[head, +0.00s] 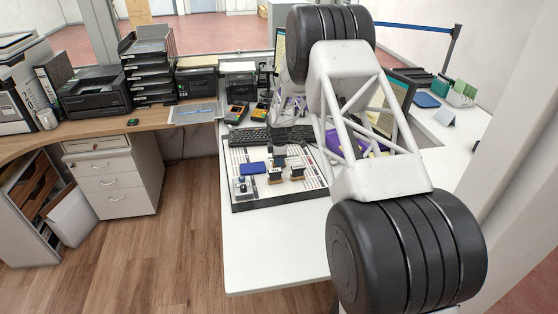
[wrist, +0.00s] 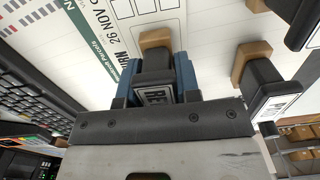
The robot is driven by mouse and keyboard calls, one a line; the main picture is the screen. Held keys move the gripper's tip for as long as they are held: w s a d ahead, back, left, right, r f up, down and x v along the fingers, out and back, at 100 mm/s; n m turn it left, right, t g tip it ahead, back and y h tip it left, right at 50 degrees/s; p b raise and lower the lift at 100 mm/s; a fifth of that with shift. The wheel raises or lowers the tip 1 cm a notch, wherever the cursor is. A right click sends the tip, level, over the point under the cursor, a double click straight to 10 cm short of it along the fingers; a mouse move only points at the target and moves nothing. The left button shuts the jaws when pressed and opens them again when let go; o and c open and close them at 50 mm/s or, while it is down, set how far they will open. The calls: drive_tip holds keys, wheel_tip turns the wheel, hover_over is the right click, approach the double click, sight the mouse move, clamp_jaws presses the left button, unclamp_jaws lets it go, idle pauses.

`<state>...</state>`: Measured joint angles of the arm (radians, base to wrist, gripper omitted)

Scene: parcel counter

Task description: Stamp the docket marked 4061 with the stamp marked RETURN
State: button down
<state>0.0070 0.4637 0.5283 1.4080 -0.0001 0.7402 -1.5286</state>
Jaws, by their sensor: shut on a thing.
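In the wrist view my gripper (wrist: 153,78) is shut on a dark stamp with a tan base (wrist: 155,40). Its white label starts "RE"; the rest is hidden. The stamp stands over the printed desk mat (head: 237,205), and I cannot tell whether it touches. A second stamp (wrist: 262,78) with a partly readable "RE" label stands to the right, and a third (wrist: 296,20) is cut off at the upper right. In the head view, two stamps (head: 275,175) (head: 298,173) stand on the mat. I cannot read 4061 on any docket.
A blue pad (head: 253,168) and a small dark-and-silver item (head: 241,187) lie on the mat. A keyboard (head: 262,137) and card terminals (head: 237,112) are behind it. The white counter (head: 270,250) is bare in front. My arm hides its right part.

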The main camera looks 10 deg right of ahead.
drive_tip(key=shift+r, duration=2.95)
